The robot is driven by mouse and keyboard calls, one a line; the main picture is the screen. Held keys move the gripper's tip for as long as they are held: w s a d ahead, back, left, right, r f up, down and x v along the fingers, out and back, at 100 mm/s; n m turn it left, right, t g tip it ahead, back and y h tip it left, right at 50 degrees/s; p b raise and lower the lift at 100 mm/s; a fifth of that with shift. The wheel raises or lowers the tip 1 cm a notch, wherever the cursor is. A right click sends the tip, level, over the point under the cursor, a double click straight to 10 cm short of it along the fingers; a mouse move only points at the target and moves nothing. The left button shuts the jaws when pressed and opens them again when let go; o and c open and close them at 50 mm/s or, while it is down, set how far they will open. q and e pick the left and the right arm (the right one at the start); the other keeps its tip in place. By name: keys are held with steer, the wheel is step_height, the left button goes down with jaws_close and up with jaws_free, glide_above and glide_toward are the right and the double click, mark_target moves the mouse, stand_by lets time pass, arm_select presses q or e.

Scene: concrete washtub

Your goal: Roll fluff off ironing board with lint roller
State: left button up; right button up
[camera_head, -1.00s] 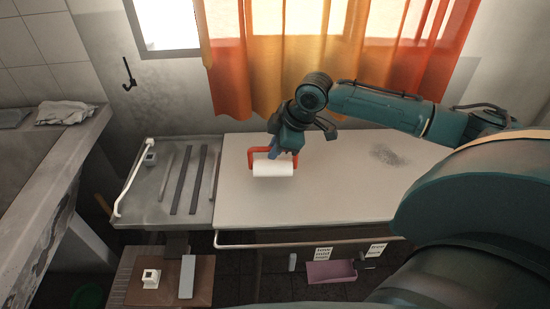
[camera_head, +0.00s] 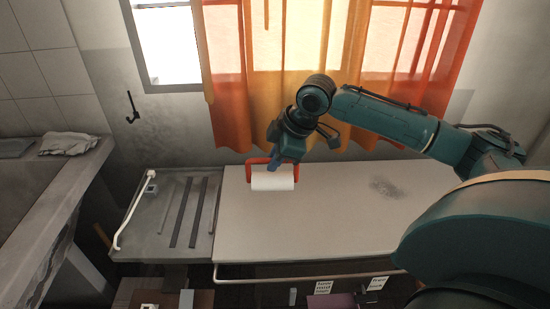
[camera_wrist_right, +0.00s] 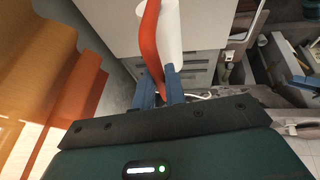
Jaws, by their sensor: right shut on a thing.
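The ironing board (camera_head: 310,225) has a pale, flat top. A grey, speckled patch of fluff (camera_head: 385,187) lies on its right part. The lint roller (camera_head: 272,184) has a white cylinder and a red frame, and shows over the board's far left corner. My right gripper (camera_head: 275,160) is shut on the lint roller's red frame. In the right wrist view, the blue fingers (camera_wrist_right: 160,92) close around the red frame (camera_wrist_right: 149,45), with the white cylinder beside it. I cannot tell whether the cylinder touches the board. The left gripper is not in view.
A grey metal rest with dark slots (camera_head: 165,225) and a white rail (camera_head: 133,208) adjoins the board's left end. An orange curtain (camera_head: 235,90) hangs behind. A concrete ledge with a folded cloth (camera_head: 67,143) is at left. The board between roller and fluff is clear.

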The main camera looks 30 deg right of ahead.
jaws_close()
steer(key=shift+a, duration=0.1)
